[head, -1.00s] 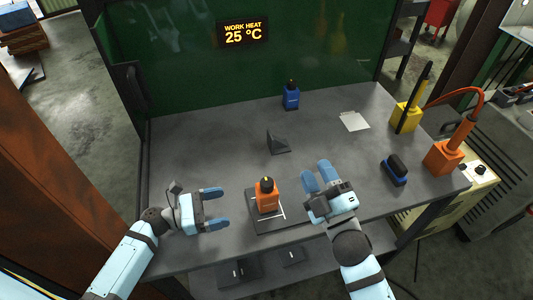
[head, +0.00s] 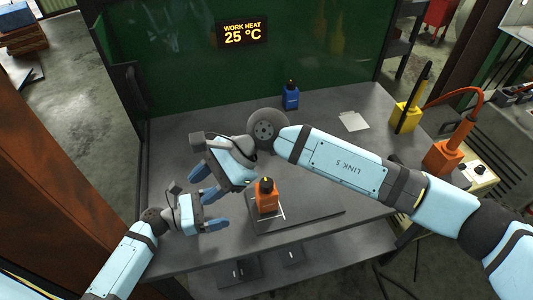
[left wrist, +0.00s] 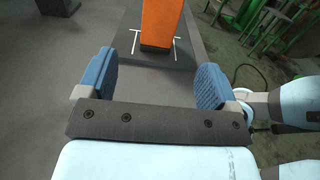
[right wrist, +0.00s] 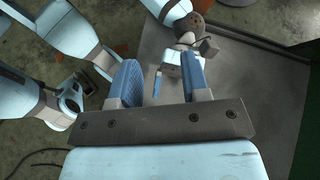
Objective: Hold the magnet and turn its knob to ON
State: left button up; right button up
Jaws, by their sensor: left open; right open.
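The magnet appears to be the orange block (head: 266,203), upright on a dark plate (head: 300,222) with white marks near the table's front. Its black knob (head: 265,184) has a yellow mark on top; the setting is too small to read. The left wrist view shows the block's lower part (left wrist: 160,20) ahead of the open fingers. My left gripper (head: 214,210) is open and empty, left of the magnet and apart from it. My right gripper (head: 205,183) is open and empty, up and left of the magnet, close to the left gripper. Its fingers also show in the right wrist view (right wrist: 158,84).
A blue block (head: 291,97) stands at the back of the table, with white sheets (head: 354,121) to its right. Yellow (head: 406,117) and orange (head: 442,157) tools stand at the right edge. My right arm crosses the table's middle and right.

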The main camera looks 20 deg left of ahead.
aim_at(268, 196)
jog(key=w+d+n+t+h, duration=0.1)
jog(key=w+d+t+h, duration=0.1)
jog(key=w, duration=0.2)
jog(key=w+d+f+n+t+h, duration=0.1)
jog(key=w+d+n+t+h, duration=0.1)
jog(key=w+d+h, duration=0.1)
jog(key=w+d+f+n+t+h, duration=0.1)
jog(key=w+d+n+t+h, duration=0.1)
jog(key=w, duration=0.3)
jog(key=shift+d+f+t+h, duration=0.1)
jog(key=shift+d+t+h, duration=0.2)
jog(key=shift+d+t, duration=0.1)
pick_arm(q)
jog(key=shift+w+d, duration=0.1)
jog(key=x, duration=1.3)
jog(key=shift+w+d, duration=0.2)
jog(key=shift+d, duration=0.05)
pick_arm(e)
jog(key=shift+w+d, duration=0.15)
jog(key=shift+w, duration=0.15)
pick_arm(q)
jog(key=c, duration=1.4)
jog(key=o, duration=0.6)
jog(key=c, duration=0.5)
